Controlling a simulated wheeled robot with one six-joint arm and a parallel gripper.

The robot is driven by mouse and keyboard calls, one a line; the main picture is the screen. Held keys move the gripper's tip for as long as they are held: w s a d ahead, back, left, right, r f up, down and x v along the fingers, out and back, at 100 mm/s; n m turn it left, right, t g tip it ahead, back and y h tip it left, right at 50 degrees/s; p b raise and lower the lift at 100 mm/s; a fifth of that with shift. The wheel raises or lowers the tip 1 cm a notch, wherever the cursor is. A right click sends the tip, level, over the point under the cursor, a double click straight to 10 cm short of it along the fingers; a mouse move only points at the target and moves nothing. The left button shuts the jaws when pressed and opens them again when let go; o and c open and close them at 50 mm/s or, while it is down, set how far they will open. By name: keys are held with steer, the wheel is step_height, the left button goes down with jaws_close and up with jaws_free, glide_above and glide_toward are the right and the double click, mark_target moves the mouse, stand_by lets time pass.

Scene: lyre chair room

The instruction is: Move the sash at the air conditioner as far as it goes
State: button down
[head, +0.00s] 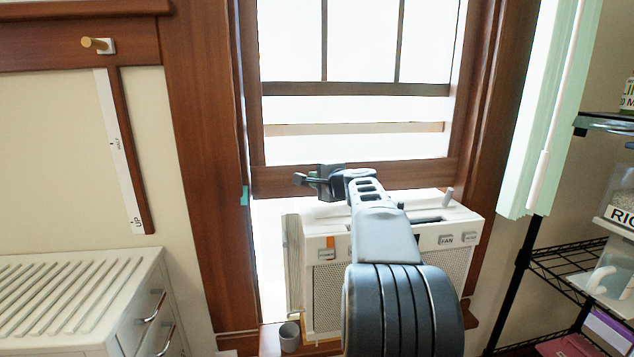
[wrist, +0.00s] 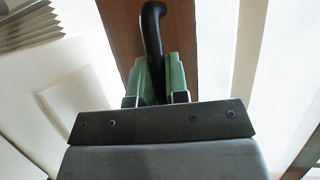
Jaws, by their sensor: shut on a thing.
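The brown wooden window sash (head: 420,174) is in the middle of the head view. Its bottom rail is just above the back of the white air conditioner (head: 326,285); I cannot tell whether they touch. Light shows under the rail left of the air conditioner. My gripper (head: 320,181) is at the rail, left of its middle. In the wrist view, its green fingertips are closed around a dark curved handle (wrist: 154,22) in front of brown wood. My arm hides part of the air conditioner's front and top.
A small grey cup (head: 290,337) stands on the sill by the air conditioner's lower left. A white cabinet (head: 60,300) is at left, below a wall knob (head: 98,44). A pale green blind (head: 545,110) and black wire shelves (head: 565,262) flank the window at right.

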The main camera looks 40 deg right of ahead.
mark_target(310, 188)
steer(key=shift+f+b, duration=1.15)
steer(key=shift+f, duration=0.65)
steer(key=c, duration=1.1)
jaws_free()
steer(key=shift+c, duration=0.2)
steer(key=shift+r, duration=0.15)
steer(key=shift+s+r, duration=0.1)
steer(key=shift+s, duration=0.2)
steer(key=s+r, duration=0.2)
steer(key=s, duration=1.1)
steer(key=shift+a+r, duration=0.15)
steer(key=shift+a, duration=0.25)
